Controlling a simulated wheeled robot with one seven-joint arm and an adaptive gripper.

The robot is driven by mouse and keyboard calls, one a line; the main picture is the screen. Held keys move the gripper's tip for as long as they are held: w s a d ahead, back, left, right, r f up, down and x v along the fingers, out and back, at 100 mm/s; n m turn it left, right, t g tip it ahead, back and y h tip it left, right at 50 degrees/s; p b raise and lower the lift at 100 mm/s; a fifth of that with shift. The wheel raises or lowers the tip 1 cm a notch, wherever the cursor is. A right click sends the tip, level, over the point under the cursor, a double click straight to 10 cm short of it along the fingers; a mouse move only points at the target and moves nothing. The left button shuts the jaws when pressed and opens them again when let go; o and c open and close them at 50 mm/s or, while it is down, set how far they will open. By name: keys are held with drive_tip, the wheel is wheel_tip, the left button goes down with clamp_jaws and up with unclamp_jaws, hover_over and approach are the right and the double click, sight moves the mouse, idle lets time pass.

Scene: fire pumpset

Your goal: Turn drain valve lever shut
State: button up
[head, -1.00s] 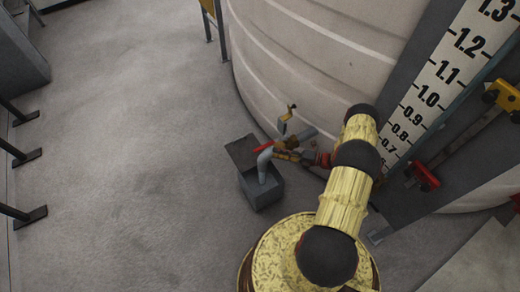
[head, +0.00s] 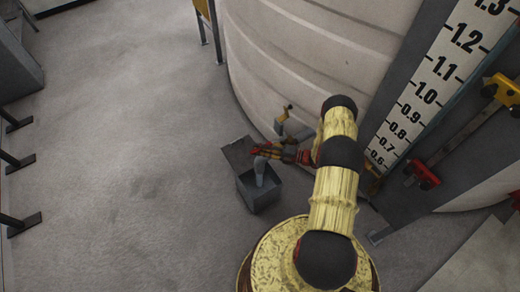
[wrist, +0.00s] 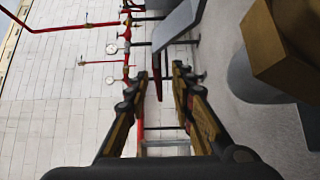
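The grey drain pipe (head: 260,168) bends down into an open grey box (head: 262,195) on the floor beside the big pale tank (head: 310,60). My gripper (head: 264,149) is just above the pipe's bend, pointing left. The red drain valve lever cannot be told apart from my gripper in the head view. In the wrist view my gripper (wrist: 161,78) has its two fingers apart, with a gap between the tips. A thin dark-red strip (wrist: 157,84) shows in that gap; I cannot tell whether it is the lever or something behind. No contact can be made out.
A level scale (head: 425,95) and a red bracket (head: 422,174) are to the right. The floor (head: 120,150) on the left is clear.

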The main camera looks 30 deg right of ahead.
drive_tip(key=c, duration=0.3)
clamp_jaws()
idle(0.7)
